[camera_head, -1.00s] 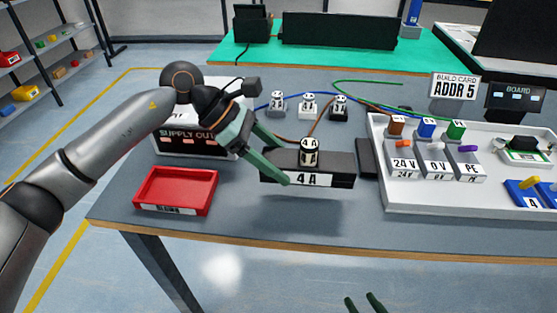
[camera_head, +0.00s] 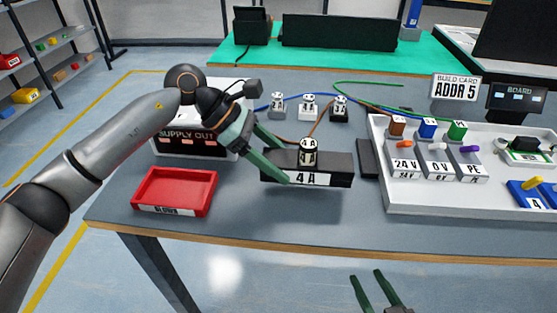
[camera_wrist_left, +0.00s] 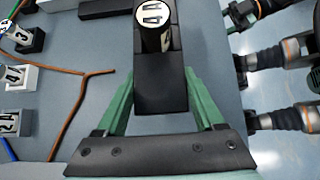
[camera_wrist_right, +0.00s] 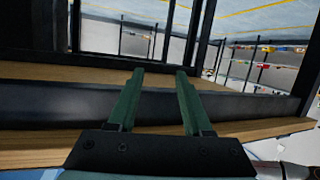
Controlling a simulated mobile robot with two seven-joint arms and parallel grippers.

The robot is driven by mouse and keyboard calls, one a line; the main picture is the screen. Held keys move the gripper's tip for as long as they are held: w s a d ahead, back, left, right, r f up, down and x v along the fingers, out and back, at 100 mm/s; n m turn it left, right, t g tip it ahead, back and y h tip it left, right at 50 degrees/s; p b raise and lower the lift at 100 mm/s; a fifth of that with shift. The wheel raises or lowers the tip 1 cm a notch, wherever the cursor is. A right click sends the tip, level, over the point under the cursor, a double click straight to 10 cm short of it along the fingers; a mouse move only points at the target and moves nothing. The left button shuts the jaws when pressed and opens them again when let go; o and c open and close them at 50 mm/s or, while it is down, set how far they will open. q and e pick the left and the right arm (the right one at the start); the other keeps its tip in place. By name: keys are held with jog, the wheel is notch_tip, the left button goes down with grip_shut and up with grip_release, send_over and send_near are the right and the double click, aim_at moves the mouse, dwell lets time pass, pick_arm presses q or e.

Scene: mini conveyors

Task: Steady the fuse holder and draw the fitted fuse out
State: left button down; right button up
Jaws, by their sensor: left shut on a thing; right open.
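The fuse holder (camera_head: 335,168) is a black block labelled 4A on the table. The fuse (camera_head: 308,151), a cylinder with a white marked top, stands upright in it; its top also shows in the left wrist view (camera_wrist_left: 152,17). My left gripper (camera_head: 277,165) is shut on the left end of the holder, one finger on each side; in the left wrist view the fingers flank the black block (camera_wrist_left: 160,90). My right gripper (camera_head: 367,290) is open and empty, low in front of the table edge. The right wrist view shows its fingers (camera_wrist_right: 158,90) apart with nothing between them.
A red tray (camera_head: 207,205) lies to the left. A supply box (camera_head: 160,145) stands behind my left gripper. A white board tray (camera_head: 400,205) with labelled terminals is on the right. Several small plug blocks and wires lie behind the holder.

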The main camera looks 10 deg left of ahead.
pick_arm(q)
jog(key=shift+w+f, duration=0.25)
jog(key=shift+w, duration=0.1)
jog(key=shift+w+f+b, duration=0.1)
jog(key=shift+w+b, duration=0.05)
jog(key=shift+b, duration=0.15)
pick_arm(e)
jog(key=shift+w+r+t, duration=0.2)
jog(key=shift+r+t, duration=0.1)
jog(key=shift+r, duration=0.3)
jog(key=shift+w+r+t, duration=0.15)
jog(key=shift+r+t, duration=0.15)
jog(key=shift+r, duration=0.3)
pick_arm(q)
jog(key=shift+w+f, duration=0.35)
jog(key=shift+w, duration=0.1)
pick_arm(e)
jog(key=shift+r+n+t+y, duration=0.3)
jog(key=shift+r+n+t, duration=0.1)
jog(key=shift+r, duration=0.15)
pick_arm(q)
jog(key=shift+w+a+f+b, duration=0.1)
jog(key=shift+w+f+b, duration=0.4)
jog(key=shift+w+b, duration=0.1)
pick_arm(e)
notch_tip(320, 180, up, 3)
jog(key=shift+w+a+r+n+t+y, duration=0.1)
jog(key=shift+n+t+y, duration=0.3)
jog(key=shift+t, duration=0.3)
